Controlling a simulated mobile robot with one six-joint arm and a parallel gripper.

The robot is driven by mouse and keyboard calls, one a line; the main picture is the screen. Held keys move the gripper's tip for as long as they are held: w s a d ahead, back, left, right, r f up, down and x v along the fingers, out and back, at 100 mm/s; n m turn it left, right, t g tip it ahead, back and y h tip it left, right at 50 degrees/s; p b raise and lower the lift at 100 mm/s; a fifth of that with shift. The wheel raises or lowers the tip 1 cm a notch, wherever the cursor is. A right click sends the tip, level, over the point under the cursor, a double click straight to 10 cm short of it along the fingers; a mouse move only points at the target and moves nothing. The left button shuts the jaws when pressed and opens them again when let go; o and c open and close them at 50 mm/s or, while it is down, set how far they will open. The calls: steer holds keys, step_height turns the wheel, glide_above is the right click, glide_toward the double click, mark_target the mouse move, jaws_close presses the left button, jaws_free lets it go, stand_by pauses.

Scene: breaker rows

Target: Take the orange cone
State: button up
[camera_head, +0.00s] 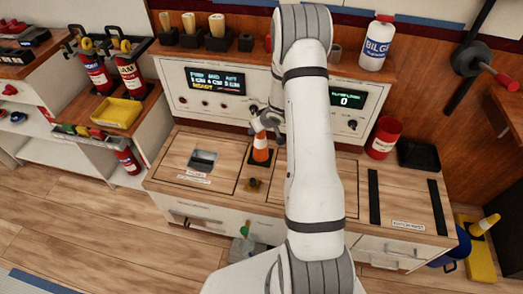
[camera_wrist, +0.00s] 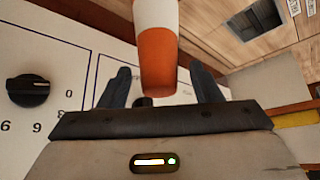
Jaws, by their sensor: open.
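The orange cone (camera_head: 261,150), with a white band, stands upright on the wooden counter, left of my arm. My gripper (camera_head: 264,125) is at the cone's top, partly hidden by my arm in the head view. In the wrist view, the orange cone (camera_wrist: 158,62) reaches between the two dark fingers of my gripper (camera_wrist: 158,72). The fingers are apart, with a gap visible on each side of the cone. I see no contact with it.
A control panel (camera_head: 215,103) with displays and knobs rises close behind the cone. A wrist-view knob (camera_wrist: 28,90) is left of the fingers. A small brass knob (camera_head: 252,184) is in front of the cone. A red can (camera_head: 384,138) stands at the right.

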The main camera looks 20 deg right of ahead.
steer(key=shift+w+f, duration=0.4)
steer(key=shift+f, duration=0.15)
jaws_close()
